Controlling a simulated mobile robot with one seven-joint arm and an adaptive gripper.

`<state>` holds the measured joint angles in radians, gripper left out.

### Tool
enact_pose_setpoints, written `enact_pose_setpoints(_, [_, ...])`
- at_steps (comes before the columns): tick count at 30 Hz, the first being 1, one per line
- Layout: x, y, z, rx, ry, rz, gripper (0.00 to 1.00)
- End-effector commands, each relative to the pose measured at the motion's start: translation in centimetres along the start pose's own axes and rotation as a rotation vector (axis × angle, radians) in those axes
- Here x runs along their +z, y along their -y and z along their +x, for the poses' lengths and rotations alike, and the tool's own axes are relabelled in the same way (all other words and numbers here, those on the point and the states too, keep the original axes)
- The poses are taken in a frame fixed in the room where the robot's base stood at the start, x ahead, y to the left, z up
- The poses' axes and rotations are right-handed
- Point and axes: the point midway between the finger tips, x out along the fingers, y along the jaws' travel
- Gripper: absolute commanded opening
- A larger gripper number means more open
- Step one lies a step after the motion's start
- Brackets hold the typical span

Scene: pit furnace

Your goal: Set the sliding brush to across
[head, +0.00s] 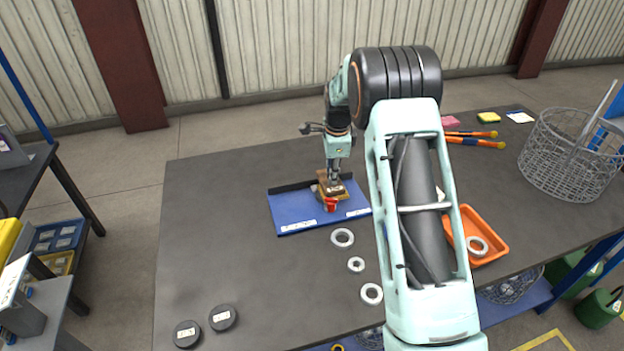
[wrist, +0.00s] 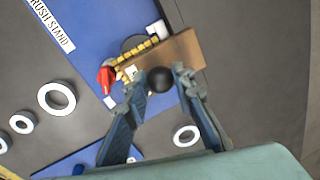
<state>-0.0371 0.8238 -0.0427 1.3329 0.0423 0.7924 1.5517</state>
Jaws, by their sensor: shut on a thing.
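The sliding brush appears as a brown wooden block (wrist: 182,55) with a black round knob (wrist: 160,80); in the head view the block (head: 325,187) sits on the blue brush stand (head: 290,212). My gripper (wrist: 156,84) is over the block with its fingers on either side of the knob, shut on it. A red part (wrist: 106,78) and a row of yellow pieces (wrist: 133,54) lie along the block's left side. In the wrist view the block lies slanted over the stand's edge region. A dark round part behind it is mostly hidden. No position marks are readable.
Pale rings (head: 342,237) lie in front of the stand. An orange tray (head: 492,240) with a ring is to the right, partly behind my arm. A wire basket (head: 572,155) and orange-handled tools (head: 475,139) are farther right. The dark tabletop left of the stand is clear.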

Motion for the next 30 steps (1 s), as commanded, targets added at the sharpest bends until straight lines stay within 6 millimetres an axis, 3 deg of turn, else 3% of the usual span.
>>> enact_pose_setpoints(6, [-2.3,0.5,0.1,-0.001,-0.001,0.0,0.0])
enact_pose_setpoints(18, [-2.6,0.6,0.0,-0.001,-0.001,0.0,0.0])
enact_pose_setpoints(19, [-2.6,0.6,0.0,-0.001,-0.001,-0.001,0.27])
enact_pose_setpoints(21, [-2.6,0.6,0.0,-0.001,-0.001,0.0,0.34])
enact_pose_setpoints(23, [-2.6,0.6,0.0,-0.001,-0.001,0.0,0.41])
enact_pose_setpoints(30, [-2.5,0.5,0.1,0.0,0.0,0.0,0.41])
